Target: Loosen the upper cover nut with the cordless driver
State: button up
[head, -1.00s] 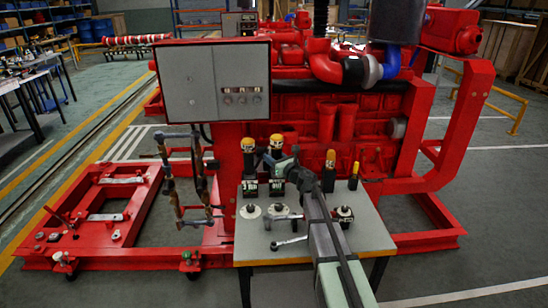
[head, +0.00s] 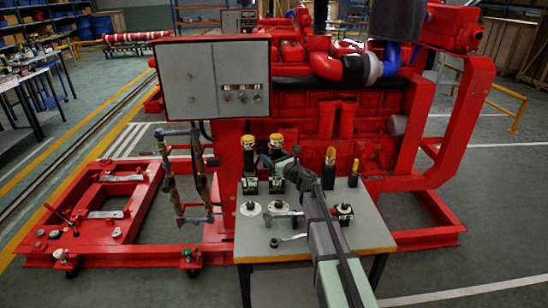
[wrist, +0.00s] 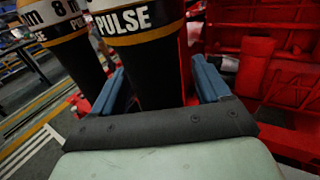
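Black-and-yellow cordless drivers stand upright on the grey-topped table (head: 362,236) in the head view. My gripper (head: 282,165) is beside the second driver from the left (head: 277,145). In the wrist view, my two blue fingers (wrist: 158,85) are spread wide. A black driver body with a white and orange band reading "PULSE" (wrist: 148,55) stands between or just beyond them; firm contact is not visible. Another driver (wrist: 62,35) stands to its left. I cannot make out the upper cover nut on the red pumpset (head: 300,100).
More upright tools (head: 329,168) stand on the table to the right of my gripper. Round black-and-white pieces (head: 250,208) and a wrench-like tool (head: 288,240) are near its front. A grey control box (head: 215,80) on the pumpset rises behind the table's left side.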

jog(key=v, duration=1.3)
jog(key=shift+s+d, duration=0.2)
jog(key=shift+s, duration=0.15)
